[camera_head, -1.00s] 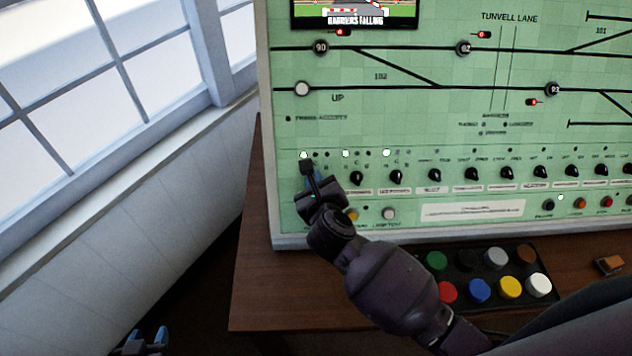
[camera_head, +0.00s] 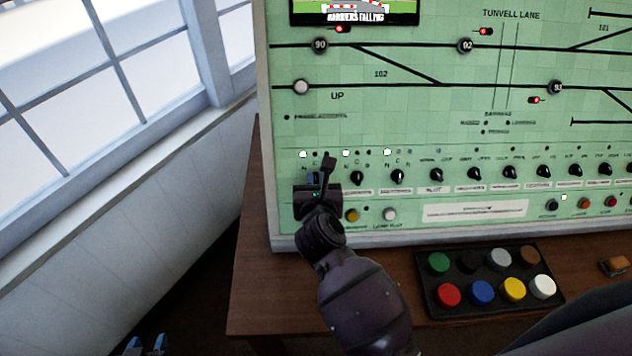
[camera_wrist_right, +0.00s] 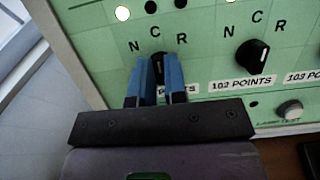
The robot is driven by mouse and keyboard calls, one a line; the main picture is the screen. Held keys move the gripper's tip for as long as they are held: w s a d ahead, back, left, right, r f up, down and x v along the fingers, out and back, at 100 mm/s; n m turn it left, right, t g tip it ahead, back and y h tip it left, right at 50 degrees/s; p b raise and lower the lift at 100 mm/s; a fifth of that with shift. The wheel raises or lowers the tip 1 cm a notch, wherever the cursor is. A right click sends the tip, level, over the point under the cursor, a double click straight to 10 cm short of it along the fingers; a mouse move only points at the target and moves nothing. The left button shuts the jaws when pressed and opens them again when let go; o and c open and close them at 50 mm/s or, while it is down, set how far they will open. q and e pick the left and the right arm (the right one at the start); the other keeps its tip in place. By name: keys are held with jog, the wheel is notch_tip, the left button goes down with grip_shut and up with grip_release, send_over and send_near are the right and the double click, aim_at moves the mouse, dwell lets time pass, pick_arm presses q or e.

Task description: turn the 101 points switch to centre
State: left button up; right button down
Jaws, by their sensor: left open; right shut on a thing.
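The 101 points switch is the leftmost black knob (camera_wrist_right: 159,64) in the row; its label is partly covered, and the head view hides it behind my right gripper. My right gripper (camera_head: 312,180) is at the panel's lower left, its two blue fingers (camera_wrist_right: 160,68) closed on the sides of this knob. In the right wrist view the knob lies upright between the fingers, roughly under the letter C, between N and R. The left one of the lamps above is lit white (camera_wrist_right: 122,12). My left gripper (camera_head: 146,346) is open and empty, low at the left, away from the panel.
The 102 points knob (camera_wrist_right: 252,56) is close on the right, with more knobs along the row. Push buttons (camera_head: 389,214) sit just below. A black box (camera_head: 430,300) of coloured buttons stands on the wooden desk (camera_head: 290,290). A window wall is at the left.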

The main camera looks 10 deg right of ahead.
jog(key=c, duration=1.2)
grip_release()
jog(key=shift+o, duration=0.2)
jog(key=v, duration=1.1)
